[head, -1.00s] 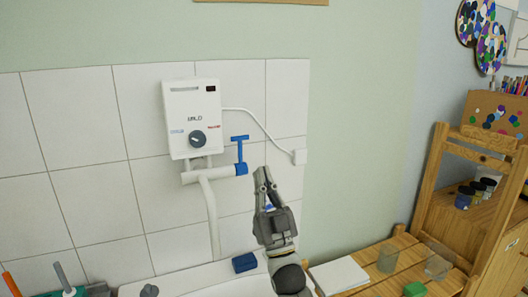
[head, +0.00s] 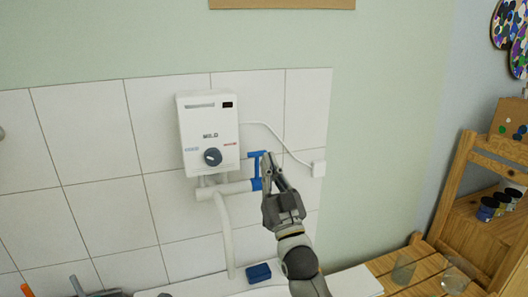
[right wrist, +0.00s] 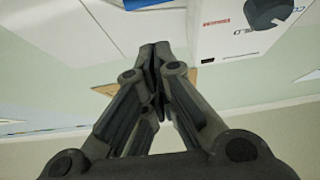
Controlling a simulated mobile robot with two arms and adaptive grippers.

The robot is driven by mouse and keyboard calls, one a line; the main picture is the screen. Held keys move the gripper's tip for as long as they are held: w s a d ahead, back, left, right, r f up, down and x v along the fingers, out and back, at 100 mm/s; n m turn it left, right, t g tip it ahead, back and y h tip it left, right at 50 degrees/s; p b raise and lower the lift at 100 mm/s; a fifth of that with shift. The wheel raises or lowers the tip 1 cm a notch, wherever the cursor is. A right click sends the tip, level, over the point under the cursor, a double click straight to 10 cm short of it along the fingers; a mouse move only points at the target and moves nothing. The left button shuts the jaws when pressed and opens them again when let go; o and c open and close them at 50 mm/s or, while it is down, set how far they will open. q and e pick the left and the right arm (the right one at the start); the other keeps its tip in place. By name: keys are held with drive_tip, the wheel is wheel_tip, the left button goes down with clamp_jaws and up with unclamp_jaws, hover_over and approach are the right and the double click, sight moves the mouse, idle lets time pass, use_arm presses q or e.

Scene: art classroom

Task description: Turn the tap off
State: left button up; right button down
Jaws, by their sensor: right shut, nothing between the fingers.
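The tap is a white pipe (head: 228,189) below a white water heater (head: 209,134) on the tiled wall. Its blue T-shaped handle (head: 256,172) stands upright at the pipe's right end. My right gripper (head: 270,160) is shut and empty, with its fingertips just right of the handle's top. They overlap the handle's edge in the picture; I cannot tell whether they touch. In the right wrist view, the shut fingers (right wrist: 155,54) point towards the wall, and part of the heater (right wrist: 240,28) shows at upper right. My left gripper is not in view.
A white spout pipe (head: 226,235) runs down to the basin. A blue block (head: 258,272) lies at the basin's edge. A wooden slatted table with a glass (head: 403,268) stands at right.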

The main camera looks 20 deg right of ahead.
sight(257, 171)
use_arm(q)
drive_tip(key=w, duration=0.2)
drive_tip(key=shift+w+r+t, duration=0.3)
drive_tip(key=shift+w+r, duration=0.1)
use_arm(e)
drive_tip(key=w, duration=0.5)
drive_tip(key=shift+w+f, duration=0.15)
drive_tip(key=shift+f, duration=0.05)
